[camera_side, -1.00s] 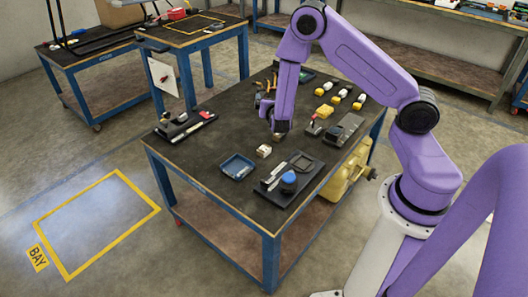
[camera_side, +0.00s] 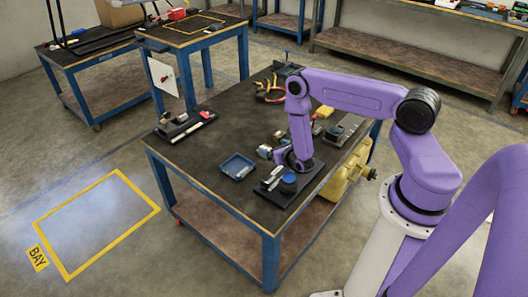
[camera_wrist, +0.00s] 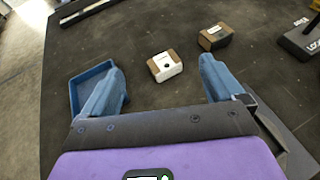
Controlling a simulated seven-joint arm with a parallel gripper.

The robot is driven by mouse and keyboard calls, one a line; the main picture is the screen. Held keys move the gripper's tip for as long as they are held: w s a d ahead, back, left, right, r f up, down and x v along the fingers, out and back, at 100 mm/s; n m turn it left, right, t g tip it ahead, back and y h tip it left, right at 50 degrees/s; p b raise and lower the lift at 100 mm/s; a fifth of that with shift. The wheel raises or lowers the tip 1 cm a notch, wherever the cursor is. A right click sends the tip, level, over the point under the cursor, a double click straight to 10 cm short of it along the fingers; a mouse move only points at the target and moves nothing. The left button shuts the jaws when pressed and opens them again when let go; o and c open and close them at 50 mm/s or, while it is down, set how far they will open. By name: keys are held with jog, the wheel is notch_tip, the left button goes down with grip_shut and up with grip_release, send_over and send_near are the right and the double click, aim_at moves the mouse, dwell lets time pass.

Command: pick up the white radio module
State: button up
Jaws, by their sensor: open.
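The white radio module (camera_wrist: 165,66) is a small box with a white top and front and brown on its far side. It lies on the dark bench top, ahead of and between my open fingers in the wrist view. It also shows in the side view (camera_side: 264,151), just left of the end of my arm. My gripper (camera_wrist: 162,66) is open, with blue fingers apart and nothing between them. In the side view my gripper (camera_side: 282,157) is low over the bench and partly hidden by my arm. I cannot tell its exact height.
A brown and black box with a white label (camera_wrist: 215,38) lies beyond the module to the right. A blue tray (camera_wrist: 75,90) is by my left finger; it also shows in the side view (camera_side: 237,166).

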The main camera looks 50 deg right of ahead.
notch_tip(320, 180, down, 4)
jog(key=shift+w+d+r, duration=0.1)
jog(key=shift+w+r, duration=0.05)
jog(key=shift+r, duration=0.05)
jog(key=shift+x, duration=3.5)
jog(key=shift+r, duration=0.1)
jog(key=c, duration=1.1)
